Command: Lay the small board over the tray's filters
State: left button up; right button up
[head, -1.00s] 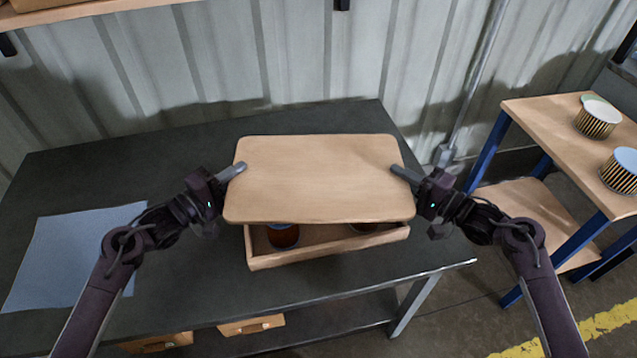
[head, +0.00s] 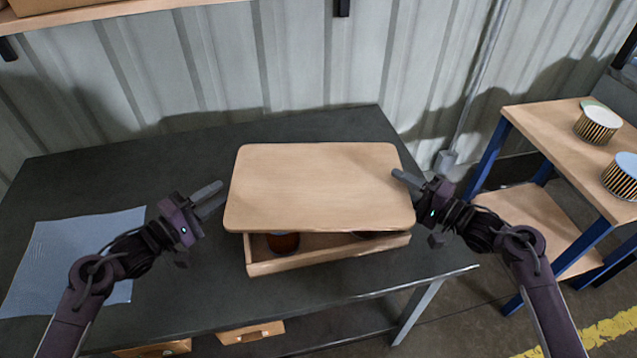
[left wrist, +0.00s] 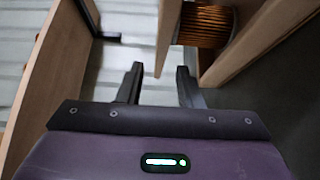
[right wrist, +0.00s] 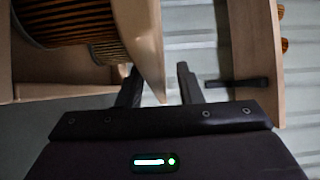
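The small board (head: 318,185) is a pale wooden panel with rounded corners. It lies about level over the wooden tray (head: 330,262), seemingly on the filters, and hides most of them. A brown filter (head: 284,243) shows under its front edge; filters also show between board and tray in the left wrist view (left wrist: 206,25) and right wrist view (right wrist: 65,22). My left gripper (head: 214,197) is open and empty, just off the board's left edge. My right gripper (head: 402,178) is at the right edge, its fingers apart above and below the board's edge (right wrist: 143,45).
The tray stands on a dark workbench (head: 180,300). A blue sheet (head: 75,255) lies at the left. A wooden side table (head: 545,118) at the right holds striped filters (head: 598,122). A corrugated wall (head: 290,60) closes off the back.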

pick_arm(q)
jog(key=v, duration=0.6)
pick_arm(e)
jog(key=v, duration=1.2)
pick_arm(q)
jog(key=shift+a, duration=0.1)
pick_arm(e)
jog(key=shift+s+a+f, duration=0.1)
jog(key=shift+s, duration=0.05)
